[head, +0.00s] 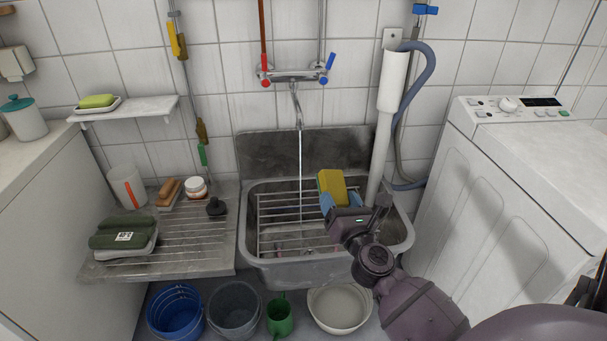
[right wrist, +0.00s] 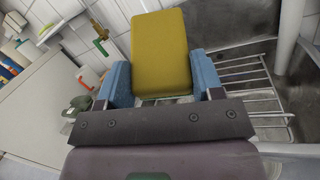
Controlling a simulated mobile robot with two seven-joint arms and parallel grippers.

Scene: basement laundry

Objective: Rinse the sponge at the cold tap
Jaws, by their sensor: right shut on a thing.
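A yellow sponge (head: 332,185) with a green underside is held upright by my right gripper (head: 340,201), whose blue fingers are shut on it. The sponge (right wrist: 161,55) fills the middle of the right wrist view between the blue fingers (right wrist: 164,84). It is over the right part of the grey sink (head: 250,215), to the right of the water stream (head: 300,165) and apart from it. The wall tap (head: 293,76) has a red handle (head: 266,83) at left and a blue handle (head: 330,62) at right. Water runs from its spout into the sink. My left gripper is out of view.
A wire rack (head: 275,205) lies across the sink. The drainboard (head: 200,235) at left holds a green cloth bundle, a brush and a jar. A white pipe (head: 384,130) stands close right of the sponge. Buckets (head: 235,305) sit below, a washing machine (head: 500,190) at right.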

